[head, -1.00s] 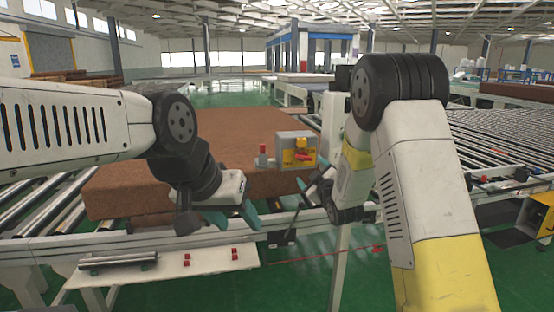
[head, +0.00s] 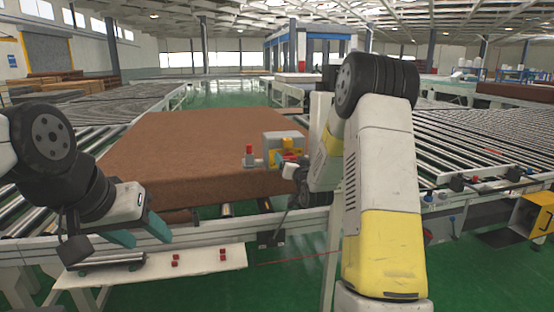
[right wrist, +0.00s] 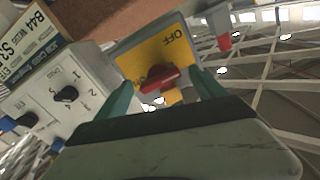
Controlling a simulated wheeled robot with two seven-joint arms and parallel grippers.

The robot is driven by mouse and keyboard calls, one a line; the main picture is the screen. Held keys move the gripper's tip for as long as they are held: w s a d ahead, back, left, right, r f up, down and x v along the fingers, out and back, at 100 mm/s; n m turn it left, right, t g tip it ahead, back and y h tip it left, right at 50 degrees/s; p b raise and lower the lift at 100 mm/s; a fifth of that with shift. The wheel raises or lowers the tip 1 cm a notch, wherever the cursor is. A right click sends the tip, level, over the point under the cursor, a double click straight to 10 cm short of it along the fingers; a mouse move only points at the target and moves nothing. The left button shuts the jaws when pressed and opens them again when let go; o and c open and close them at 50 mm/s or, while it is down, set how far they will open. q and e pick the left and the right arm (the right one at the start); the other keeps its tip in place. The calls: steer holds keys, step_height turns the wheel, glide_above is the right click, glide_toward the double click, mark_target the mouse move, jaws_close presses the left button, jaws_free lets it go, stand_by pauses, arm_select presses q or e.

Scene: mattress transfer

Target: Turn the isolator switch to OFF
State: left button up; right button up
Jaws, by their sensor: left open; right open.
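The isolator switch is a grey box with a yellow plate (head: 284,148), standing by the right side of the brown mattress. In the right wrist view its red handle (right wrist: 158,80) lies aslant across the yellow plate, with OFF printed at the upper right and ON partly covered near the handle's left end. My right gripper (right wrist: 162,92) is open, its teal fingers on either side of the handle in that view; contact cannot be told. In the head view my right arm hides much of that gripper. My left gripper (head: 139,231) is open and empty, low at the left.
The brown mattress (head: 190,150) lies on the roller conveyor. A red button (head: 249,150) on a grey post stands left of the switch box. A white shelf (head: 215,258) is below.

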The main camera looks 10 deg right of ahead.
steer(key=shift+w, duration=1.2)
steer(key=c, duration=1.3)
steer(key=shift+n, duration=1.6)
steer(key=shift+c, duration=0.3)
steer(key=o, duration=1.4)
steer(key=shift+c, duration=0.2)
steer(key=shift+s, duration=0.15)
